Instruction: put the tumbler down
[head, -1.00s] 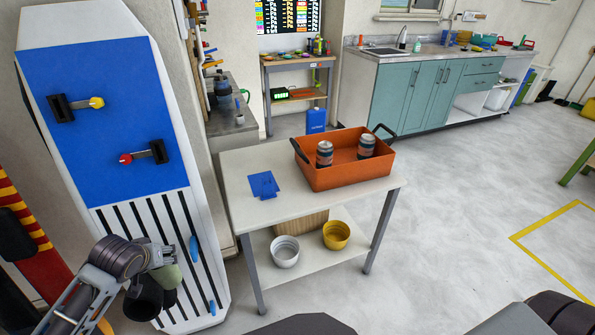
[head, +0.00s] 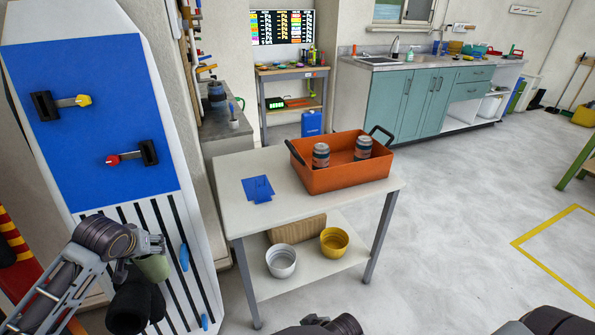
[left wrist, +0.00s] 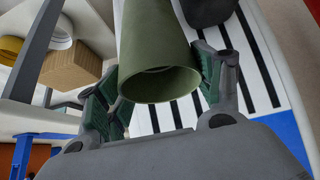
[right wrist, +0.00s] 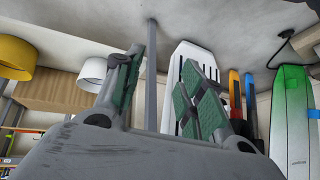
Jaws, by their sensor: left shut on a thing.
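The green tumbler (head: 152,267) is in my left gripper (head: 157,247), low at the left of the head view, in front of the blue-and-white panel. In the left wrist view the tumbler (left wrist: 160,60) lies between the two fingers of my left gripper (left wrist: 155,62), its round end facing the camera. The tumbler is clear of the white table (head: 225,205). My right gripper (right wrist: 165,60) has its fingers apart with nothing between them in the right wrist view; its fingers cannot be made out in the head view.
An orange tray (head: 345,178) with two cans stands on the table's right half. A blue piece (head: 258,189) lies on its left half; the front of the top is bare. The lower shelf holds a white pot (head: 281,262), a yellow pot (head: 334,243) and a brown block (head: 297,229).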

